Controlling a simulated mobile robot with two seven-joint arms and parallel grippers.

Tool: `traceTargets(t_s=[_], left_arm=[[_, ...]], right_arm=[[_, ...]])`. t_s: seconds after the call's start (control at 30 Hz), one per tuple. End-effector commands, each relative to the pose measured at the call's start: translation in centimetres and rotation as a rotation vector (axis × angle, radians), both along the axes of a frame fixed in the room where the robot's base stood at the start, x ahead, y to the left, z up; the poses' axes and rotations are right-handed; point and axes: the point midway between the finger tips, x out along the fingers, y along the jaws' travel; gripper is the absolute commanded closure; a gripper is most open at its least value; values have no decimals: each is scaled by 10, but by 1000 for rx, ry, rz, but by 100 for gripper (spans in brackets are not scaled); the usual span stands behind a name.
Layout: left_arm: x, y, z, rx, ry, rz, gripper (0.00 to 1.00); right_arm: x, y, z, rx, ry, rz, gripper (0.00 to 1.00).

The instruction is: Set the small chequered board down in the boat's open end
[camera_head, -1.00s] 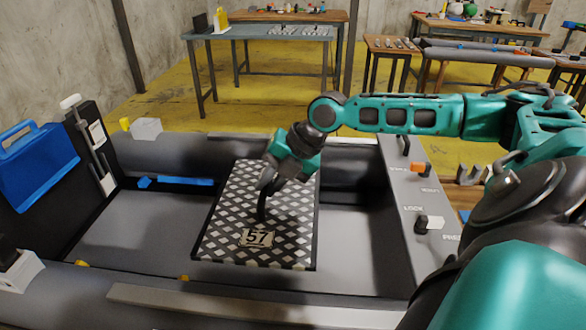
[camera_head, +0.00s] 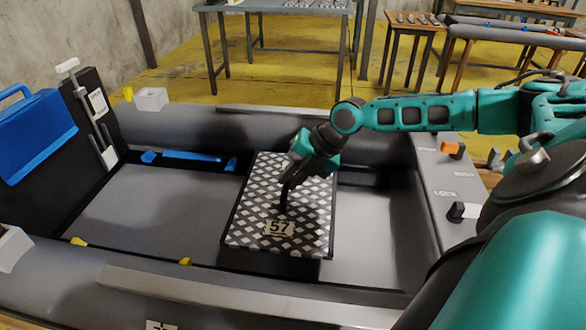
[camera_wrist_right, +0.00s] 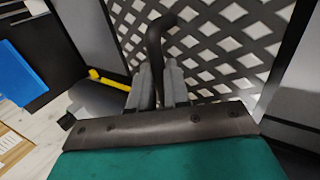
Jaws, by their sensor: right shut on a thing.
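The small chequered board (camera_head: 258,205) is black with pale diamonds and a plate marked 57. It lies roughly flat over the grey boat floor (camera_head: 150,205), between the two side tubes. I cannot tell whether it touches the floor. My right gripper (camera_head: 287,188) is over the board's middle. It is shut on the board's dark curved handle, which stands between the fingers in the wrist view (camera_wrist_right: 155,85). The board's pattern fills the top of that view (camera_wrist_right: 225,40). The boat's far tube (camera_head: 240,128) runs behind the board. My left gripper is not in view.
A grey panel with switches (camera_head: 452,185) stands right of the board. A blue bar (camera_head: 190,156) lies by the far tube. A blue case (camera_head: 35,135) and a black upright panel (camera_head: 92,120) are at the left. Bare floor shows left and right of the board.

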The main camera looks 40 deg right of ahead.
Motion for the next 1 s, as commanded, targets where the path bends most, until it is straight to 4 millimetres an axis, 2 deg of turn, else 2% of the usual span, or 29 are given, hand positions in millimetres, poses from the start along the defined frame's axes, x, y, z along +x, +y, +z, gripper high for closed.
traceTargets(t_s=[0.03,0.2,0.43,0.7,0.9,0.93,1.0], left_arm=[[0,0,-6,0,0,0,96],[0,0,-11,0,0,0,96],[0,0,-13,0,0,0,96],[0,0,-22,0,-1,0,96],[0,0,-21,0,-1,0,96],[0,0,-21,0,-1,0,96],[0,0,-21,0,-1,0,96]], right_arm=[[1,0,-13,2,-3,-1,100],[1,0,-39,0,-5,-1,100],[1,0,-52,0,-5,-1,100],[2,0,-87,0,-6,-1,100],[1,0,-88,0,-7,-1,100],[0,0,-90,-1,-1,0,83],[0,0,-90,-1,-1,0,76]])
